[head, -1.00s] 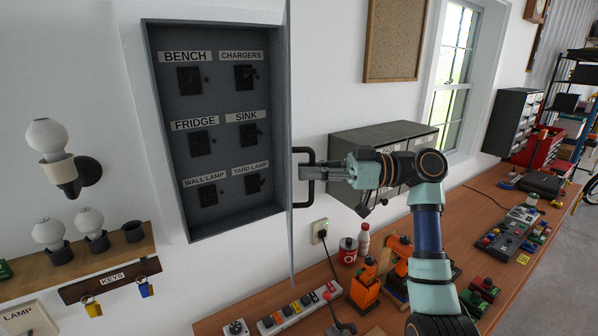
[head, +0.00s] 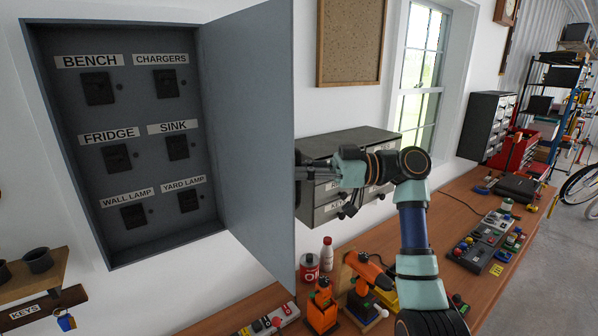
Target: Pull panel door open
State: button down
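The grey panel door (head: 250,130) stands swung out from the right side of the grey electrical panel box (head: 215,228). Its inner face is toward me in the head view, and its free edge is on the right. My gripper (head: 304,172) is at that free edge, on the door's outer side. Its fingers look close together around the black door handle (head: 298,157), which is only a sliver here. The fingertips and most of the handle are hidden behind the door edge. Inside the box are several labelled black switches.
A wooden workbench (head: 480,200) runs along the wall on the right. Below the door and arm stand an orange tool (head: 321,308), a red can (head: 309,268) and a power strip (head: 270,322). A drawer cabinet (head: 345,142) is on the wall behind my gripper.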

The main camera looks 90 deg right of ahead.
dwell(0.3)
jog(key=c, duration=1.2)
grip_release()
jog(key=shift+s, duration=0.1)
jog(key=s+d, duration=0.1)
jog(key=s, duration=1.1)
jog(key=shift+d, duration=0.3)
jog(key=shift+w, duration=0.1)
